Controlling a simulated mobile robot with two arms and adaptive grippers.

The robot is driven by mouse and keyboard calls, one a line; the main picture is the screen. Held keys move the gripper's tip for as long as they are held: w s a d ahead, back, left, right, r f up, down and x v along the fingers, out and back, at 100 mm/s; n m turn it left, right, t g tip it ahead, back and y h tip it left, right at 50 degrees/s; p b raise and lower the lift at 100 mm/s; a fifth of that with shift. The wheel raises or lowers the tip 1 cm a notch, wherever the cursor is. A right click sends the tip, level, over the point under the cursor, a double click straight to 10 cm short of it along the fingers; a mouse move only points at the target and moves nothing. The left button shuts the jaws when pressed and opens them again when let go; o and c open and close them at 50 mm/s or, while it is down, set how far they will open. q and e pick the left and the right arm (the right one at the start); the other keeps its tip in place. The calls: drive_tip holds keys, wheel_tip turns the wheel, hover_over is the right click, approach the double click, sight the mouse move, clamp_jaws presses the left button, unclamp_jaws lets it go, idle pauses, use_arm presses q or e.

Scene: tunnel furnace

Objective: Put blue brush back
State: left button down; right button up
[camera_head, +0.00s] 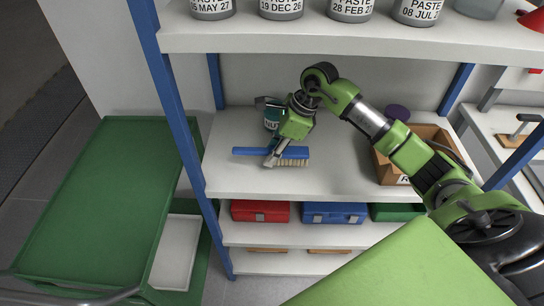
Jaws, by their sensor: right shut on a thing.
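The blue brush (296,154) has a long blue handle pointing left and pale bristles facing down on its right part. It is at the middle shelf (235,183) of the rack, left of centre. My right gripper (271,161) reaches down from above and is shut on the brush near the middle of its length. The brush looks level, with its bristles at or just above the shelf; I cannot tell whether they touch. My left gripper is not in view.
A teal-labelled container (271,117) stands close behind the gripper. A cardboard box (386,171) is at the right of the shelf. Paste jars (351,8) line the upper shelf. Red and blue cases (334,207) sit below. A green cart (95,200) stands at left. The shelf's front middle is clear.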

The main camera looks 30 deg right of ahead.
drive_tip(key=shift+w+d, duration=0.1)
drive_tip(key=shift+w, duration=0.05)
wheel_tip(320, 180, down, 3)
drive_tip(key=shift+r+p, duration=0.1)
drive_tip(key=shift+p, duration=0.5)
drive_tip(key=shift+f, duration=0.3)
drive_tip(key=shift+f, duration=0.1)
drive_tip(key=shift+f, duration=0.2)
drive_tip(key=o, duration=1.1)
drive_tip(key=shift+r, duration=0.1)
drive_tip(key=shift+c, duration=0.2)
